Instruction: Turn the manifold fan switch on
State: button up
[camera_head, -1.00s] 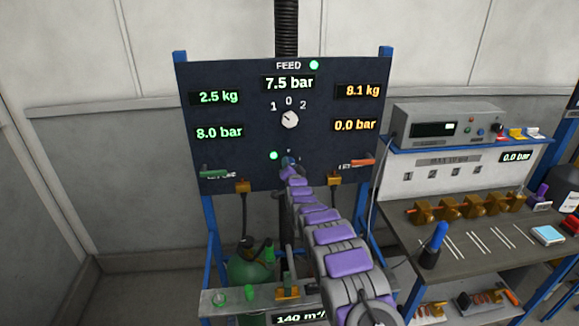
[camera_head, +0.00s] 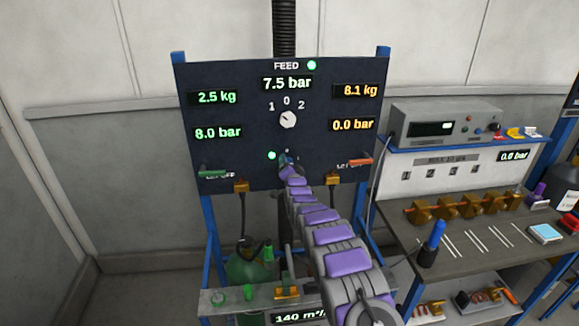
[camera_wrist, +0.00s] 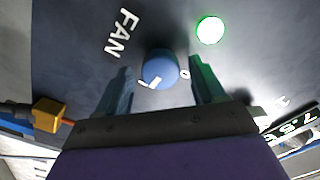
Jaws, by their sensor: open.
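The fan switch is a round blue knob (camera_wrist: 160,69) on the dark panel in the wrist view. The word FAN is printed beside it, and its white pointer mark points to the lower left, by a "1"-like mark; a "0" stands to its right. My gripper (camera_wrist: 160,85) is open, with one finger on each side of the knob. Whether the fingers touch it I cannot tell. A lit green lamp (camera_wrist: 210,30) is above right of the knob. In the head view my gripper (camera_head: 287,160) is at the lower middle of the dark panel (camera_head: 240,75), and my arm hides the knob.
A white selector dial (camera_head: 288,119) is above my gripper. A green lever (camera_head: 213,173) and an orange lever (camera_head: 360,162) flank the panel's lower part. A workbench (camera_head: 460,245) with brass fittings stands at the right. A lower shelf and green tank (camera_head: 248,268) are below.

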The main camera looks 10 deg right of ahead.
jog(key=shift+s, duration=0.15)
jog(key=s+p, duration=0.1)
jog(key=s, duration=1.6)
jog(key=shift+p, duration=0.3)
jog(key=shift+f, duration=0.1)
jog(key=s+r+n+g+b, duration=0.1)
jog(key=s+n+g, duration=0.3)
jog(key=s, duration=2.6)
jog(key=s+r+n+g+b, duration=0.1)
jog(key=s+r+n+g, duration=0.3)
jog(key=s+g, duration=1.1)
jog(key=s+n, duration=0.1)
jog(key=s, duration=1.5)
jog(key=shift+a+r+g, duration=0.2)
jog(key=shift+r+g, duration=0.15)
jog(key=shift+g, duration=0.05)
